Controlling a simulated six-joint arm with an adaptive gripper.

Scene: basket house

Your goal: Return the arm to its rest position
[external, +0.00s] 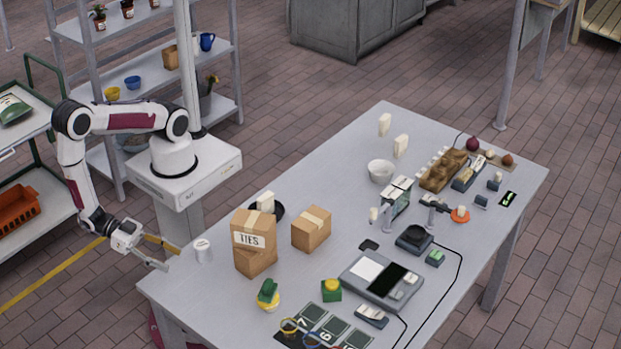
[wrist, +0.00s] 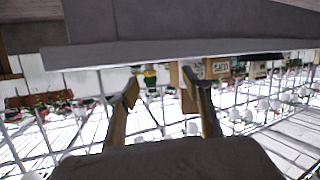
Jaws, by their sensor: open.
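My arm (external: 130,118) is bent out to the left of its white base, with its forearm hanging down. My gripper (external: 163,255) is at the lower end, off the left edge of the grey table (external: 350,150) and close to a white lidded cup (external: 203,250). In the wrist view my gripper (wrist: 162,92) shows two fingers spread apart with nothing held between them. The table's edge (wrist: 180,50) seems to cross the top of that view.
Cardboard boxes (external: 311,229), one pile labelled TIES, stand near the table's left end. A wheeled cart (external: 25,150) and a grey shelf (external: 140,70) stand left and behind. Several small items cover the table's middle and right.

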